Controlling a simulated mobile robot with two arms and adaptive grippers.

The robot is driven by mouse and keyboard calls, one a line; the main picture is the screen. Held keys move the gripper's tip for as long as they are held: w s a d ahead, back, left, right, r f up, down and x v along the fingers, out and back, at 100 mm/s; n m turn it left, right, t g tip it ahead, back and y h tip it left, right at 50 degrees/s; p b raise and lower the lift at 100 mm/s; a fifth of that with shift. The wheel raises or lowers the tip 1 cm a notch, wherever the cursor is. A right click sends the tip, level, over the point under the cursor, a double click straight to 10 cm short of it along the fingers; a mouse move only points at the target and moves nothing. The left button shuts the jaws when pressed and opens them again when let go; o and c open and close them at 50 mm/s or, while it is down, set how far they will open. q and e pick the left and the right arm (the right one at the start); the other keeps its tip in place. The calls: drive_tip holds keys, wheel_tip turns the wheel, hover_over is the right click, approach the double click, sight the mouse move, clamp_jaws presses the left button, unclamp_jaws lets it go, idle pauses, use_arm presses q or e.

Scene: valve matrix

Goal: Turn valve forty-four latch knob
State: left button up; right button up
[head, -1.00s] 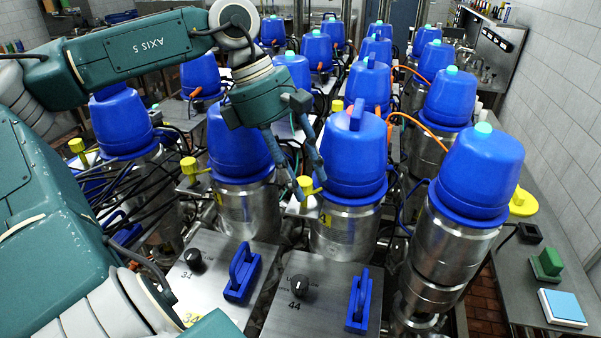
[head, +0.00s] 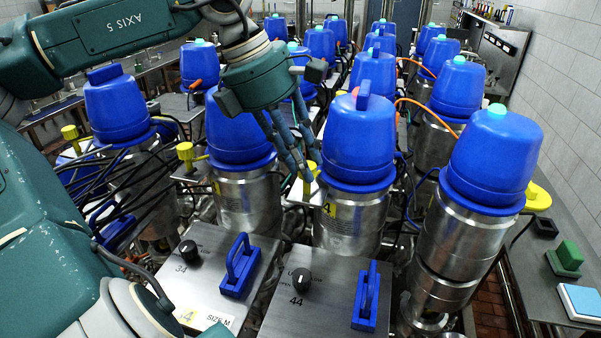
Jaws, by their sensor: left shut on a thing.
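The steel box marked 44 (head: 325,313) stands at the front, with a black dial (head: 301,280) and a blue handle (head: 367,296) on top. Behind it is a steel valve body with a blue cap (head: 358,145). A yellow latch knob (head: 308,186) sits at the left side of this valve, partly hidden by my fingers. My left gripper (head: 306,170) reaches down between two blue caps and is shut on the yellow knob. My right gripper is not in view.
The box marked 34 (head: 210,278) stands to the left, with another yellow knob (head: 186,152) behind it. Rows of blue-capped valves and black cables crowd the space. A side bench (head: 550,235) at right holds a green block (head: 568,256).

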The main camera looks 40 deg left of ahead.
use_arm(q)
drive_tip(key=n+b, duration=0.1)
drive_tip(key=n, duration=0.1)
drive_tip(key=n+t+y+b, duration=0.1)
drive_tip(key=b, duration=0.1)
drive_tip(key=shift+d+f+n, duration=0.1)
drive_tip(key=shift+d+n, duration=0.1)
drive_tip(key=shift+n, duration=0.2)
drive_tip(key=n+y+b, duration=0.1)
drive_tip(key=n+b, duration=0.2)
drive_tip(key=shift+d+n+y+b, duration=0.1)
drive_tip(key=shift+n+y+b, duration=0.2)
drive_tip(key=shift+b, duration=0.05)
drive_tip(key=n+b, duration=0.1)
drive_tip(key=n+y+b, duration=0.1)
drive_tip(key=n, duration=0.1)
drive_tip(key=shift+d+r, duration=0.1)
drive_tip(key=shift+r, duration=0.15)
drive_tip(key=shift+r+n+y+b, duration=0.15)
drive_tip(key=shift+n+y+b, duration=0.35)
drive_tip(key=shift+n, duration=0.5)
clamp_jaws()
drive_tip(key=shift+r, duration=0.1)
drive_tip(key=o, duration=1.1)
unclamp_jaws()
drive_tip(key=shift+c, duration=0.2)
drive_tip(key=shift+w+d, duration=0.1)
drive_tip(key=shift+w, duration=0.05)
drive_tip(key=shift+f, duration=0.25)
